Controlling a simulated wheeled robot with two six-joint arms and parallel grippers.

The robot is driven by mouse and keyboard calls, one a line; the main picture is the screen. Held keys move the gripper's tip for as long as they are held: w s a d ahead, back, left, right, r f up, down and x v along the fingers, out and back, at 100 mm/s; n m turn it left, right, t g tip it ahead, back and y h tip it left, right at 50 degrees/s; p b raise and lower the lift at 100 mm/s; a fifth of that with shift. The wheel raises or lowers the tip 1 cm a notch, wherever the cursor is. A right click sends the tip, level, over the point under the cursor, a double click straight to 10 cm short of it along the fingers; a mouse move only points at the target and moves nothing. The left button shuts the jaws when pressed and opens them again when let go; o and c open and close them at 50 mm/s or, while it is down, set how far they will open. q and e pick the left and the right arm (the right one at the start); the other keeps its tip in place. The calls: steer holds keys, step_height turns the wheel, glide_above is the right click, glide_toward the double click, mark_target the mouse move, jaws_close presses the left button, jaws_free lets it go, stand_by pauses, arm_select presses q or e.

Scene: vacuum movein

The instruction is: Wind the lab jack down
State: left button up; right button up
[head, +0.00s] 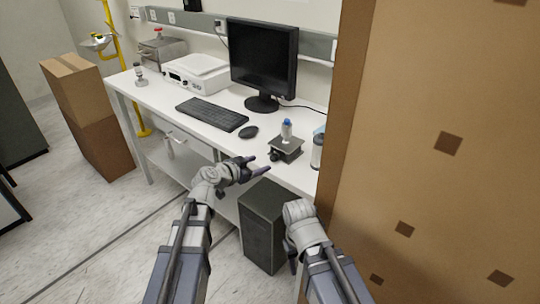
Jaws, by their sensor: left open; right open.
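The lab jack (286,149) is a small dark platform near the front edge of the white bench. A small clear bottle with a blue cap (286,130) stands upright on its top plate. A dark round knob (274,156) shows at the jack's front left. My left gripper (264,167) is open and empty, just in front of and left of the jack, its fingers pointing toward it. Whether a finger touches the knob cannot be told. My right gripper (292,262) is low in front of the bench by the dark box, largely hidden behind its own wrist.
A large brown cardboard panel (430,150) fills the right side. A grey cylinder (317,151) stands right of the jack. A mouse (249,132), keyboard (212,114) and monitor (263,60) lie behind and left. A dark computer case (262,225) stands below the bench.

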mark_target(272, 159)
arm_select(q)
steer(key=b+x, duration=0.3)
steer(key=x, duration=0.4)
steer(key=shift+w+d+f, duration=0.15)
steer(key=shift+w+f, duration=0.1)
steer(key=shift+w, duration=0.1)
steer(key=shift+r, duration=0.1)
steer(key=shift+c, duration=0.3)
jaws_close()
